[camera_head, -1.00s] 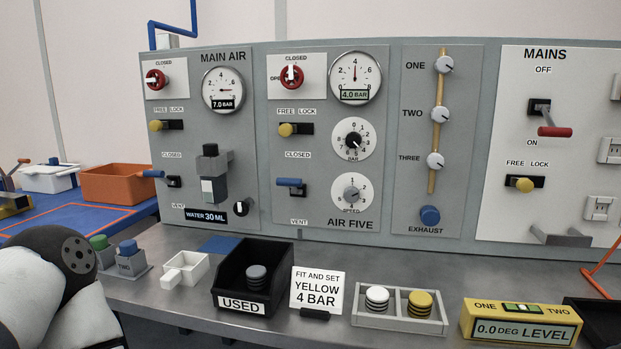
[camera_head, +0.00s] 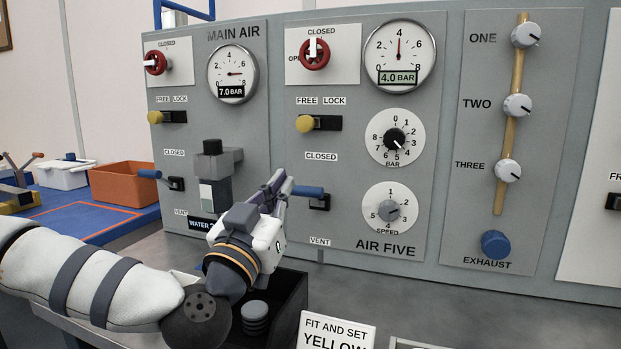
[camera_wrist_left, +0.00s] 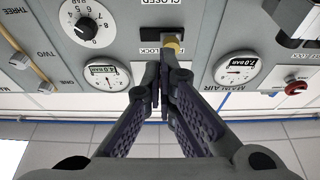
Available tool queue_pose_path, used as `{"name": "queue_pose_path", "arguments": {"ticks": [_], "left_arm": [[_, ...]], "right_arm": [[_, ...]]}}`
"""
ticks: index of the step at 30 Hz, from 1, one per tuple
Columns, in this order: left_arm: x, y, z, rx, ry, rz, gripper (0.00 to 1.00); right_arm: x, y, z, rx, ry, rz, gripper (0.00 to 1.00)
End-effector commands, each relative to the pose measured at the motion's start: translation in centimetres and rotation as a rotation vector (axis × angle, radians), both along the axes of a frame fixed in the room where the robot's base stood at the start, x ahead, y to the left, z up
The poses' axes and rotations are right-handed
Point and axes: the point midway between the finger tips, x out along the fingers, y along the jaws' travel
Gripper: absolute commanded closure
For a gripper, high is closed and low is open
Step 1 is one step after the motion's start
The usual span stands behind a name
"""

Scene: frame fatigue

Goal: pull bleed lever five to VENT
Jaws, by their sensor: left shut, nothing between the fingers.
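Bleed lever five is the blue-handled lever (camera_head: 308,192) on the AIR FIVE panel (camera_head: 345,262). It sits between the CLOSED label (camera_head: 321,156) above and the VENT label (camera_head: 320,241) below, with its handle pointing left from a dark mount. My left gripper (camera_head: 283,180) is shut and empty, its fingers just left of the lever handle; I cannot tell whether they touch it. In the left wrist view, which looks upside down, the gripper (camera_wrist_left: 166,62) is shut and the lever cannot be made out.
A yellow lock knob (camera_head: 305,124) sits above the lever; it also shows beyond the fingertips in the left wrist view (camera_wrist_left: 172,44). The MAIN AIR panel has a similar blue lever (camera_head: 150,174). A black USED bin (camera_head: 292,300) stands below my left wrist. A sign (camera_head: 335,332) stands at the front.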

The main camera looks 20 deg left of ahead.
Motion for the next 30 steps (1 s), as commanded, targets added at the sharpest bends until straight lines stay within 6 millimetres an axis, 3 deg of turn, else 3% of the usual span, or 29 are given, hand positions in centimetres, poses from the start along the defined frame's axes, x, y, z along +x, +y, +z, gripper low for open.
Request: {"name": "queue_pose_path", "arguments": {"ticks": [8,22,26,30], "left_arm": [[0.5,-0.1,0.0,0.001,0.003,-0.002,1.0],[9.4,-0.4,3.0,0.0,0.004,-0.001,1.0],[9.6,-0.4,0.5,-0.001,0.012,-0.003,1.0],[9.5,-0.4,-0.6,-0.001,0.008,-0.003,1.0]], "right_arm": [[0.0,0.0,0.0,0.0,0.0,0.0,0.6],[-0.2,0.0,-0.3,0.0,0.007,0.0,0.6],[-0.6,0.0,-0.7,0.0,0.018,0.0,0.6],[-0.7,0.0,-0.9,0.0,0.022,0.001,0.6]]}}
